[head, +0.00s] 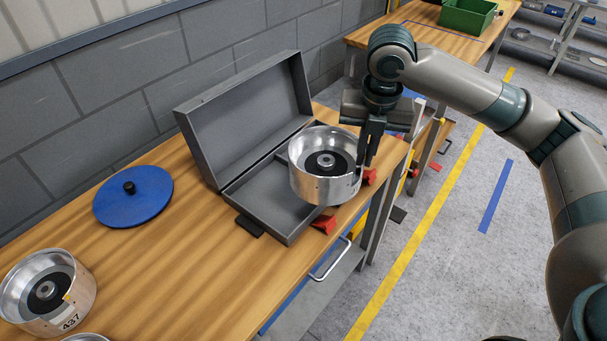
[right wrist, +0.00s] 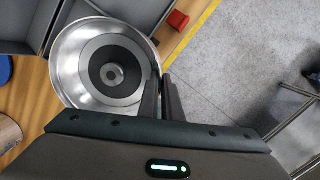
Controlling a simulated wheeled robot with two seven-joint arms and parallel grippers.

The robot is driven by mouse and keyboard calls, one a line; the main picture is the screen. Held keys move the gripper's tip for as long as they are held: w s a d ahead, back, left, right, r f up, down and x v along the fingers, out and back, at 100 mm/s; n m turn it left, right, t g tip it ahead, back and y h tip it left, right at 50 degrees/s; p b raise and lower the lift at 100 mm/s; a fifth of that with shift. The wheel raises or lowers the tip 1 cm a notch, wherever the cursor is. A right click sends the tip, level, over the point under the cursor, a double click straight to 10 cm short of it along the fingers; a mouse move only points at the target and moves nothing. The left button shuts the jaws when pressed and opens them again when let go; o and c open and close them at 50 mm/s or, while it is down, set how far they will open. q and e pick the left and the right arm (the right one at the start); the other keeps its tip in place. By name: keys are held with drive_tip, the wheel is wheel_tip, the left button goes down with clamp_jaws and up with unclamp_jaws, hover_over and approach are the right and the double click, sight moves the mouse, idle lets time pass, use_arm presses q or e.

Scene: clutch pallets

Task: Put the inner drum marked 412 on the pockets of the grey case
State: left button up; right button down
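The grey case (head: 268,203) lies open on the wooden workbench, its lid (head: 250,120) raised at the back. A silver drum (head: 325,185) with a dark hub is upright over the case's right part and covers what lies beneath. No number shows on it. I cannot tell whether it rests on the pockets or hangs just above them. My right gripper (head: 367,152) is at the drum's right rim. In the right wrist view, its fingers (right wrist: 161,98) straddle the wall of the drum (right wrist: 72,68) and appear closed on it. My left gripper is not in view.
Another drum (head: 70,298), marked 437, stands at the bench's near left, with part of a further one at the picture's bottom edge. A blue lid (head: 134,196) lies left of the case. Red pieces (head: 324,224) are at the bench's front edge. A green crate (head: 467,15) stands farther back.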

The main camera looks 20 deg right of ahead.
sight(311, 157)
drive_tip(key=shift+w+a+r, duration=0.1)
drive_tip(key=shift+w+r, duration=0.05)
drive_tip(key=w+a+f+p, duration=0.1)
drive_tip(key=w+a+f, duration=0.1)
drive_tip(key=a, duration=0.1)
drive_tip(key=w+a+f+p, duration=0.1)
drive_tip(key=w+a+f, duration=0.1)
drive_tip(key=a, duration=0.1)
drive_tip(key=w+a+f+p, duration=0.1)
drive_tip(key=w+a+f, duration=0.1)
drive_tip(key=w+a, duration=0.1)
drive_tip(key=shift+a+f+p, duration=0.1)
drive_tip(key=shift+f+p, duration=0.2)
drive_tip(key=shift+f, duration=0.1)
drive_tip(key=shift+f, duration=0.1)
drive_tip(key=shift+s+f+p, duration=0.1)
drive_tip(key=shift+f+p, duration=0.5)
drive_tip(key=shift+f, duration=1.35)
